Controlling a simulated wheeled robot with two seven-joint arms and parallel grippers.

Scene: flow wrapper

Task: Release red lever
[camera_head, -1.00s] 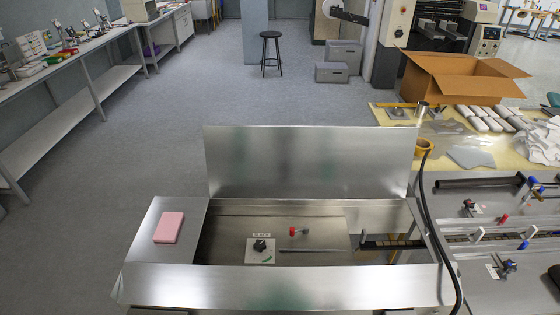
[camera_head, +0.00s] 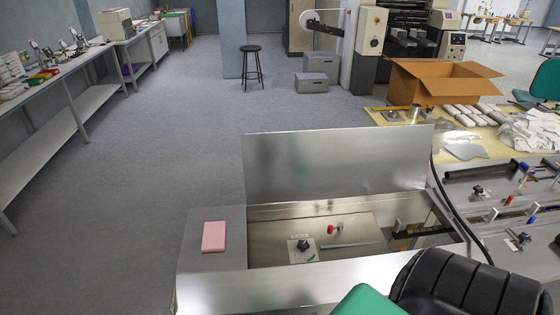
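A small red lever (camera_head: 331,229) shows inside the open metal box of the machine (camera_head: 212,287), beside a black knob (camera_head: 303,244) on a white plate. Another small red handle (camera_head: 509,200) is on the grey machine at the right. Both are too small to tell their exact position. Neither of my grippers is in view, and nothing is touching either red part.
A raised metal lid (camera_head: 338,160) stands behind the box. A pink block (camera_head: 214,236) lies on its left ledge. A black ribbed padded shape (camera_head: 465,285) and a green one (camera_head: 367,301), perhaps a chair, cover the lower right. Floor is clear at left.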

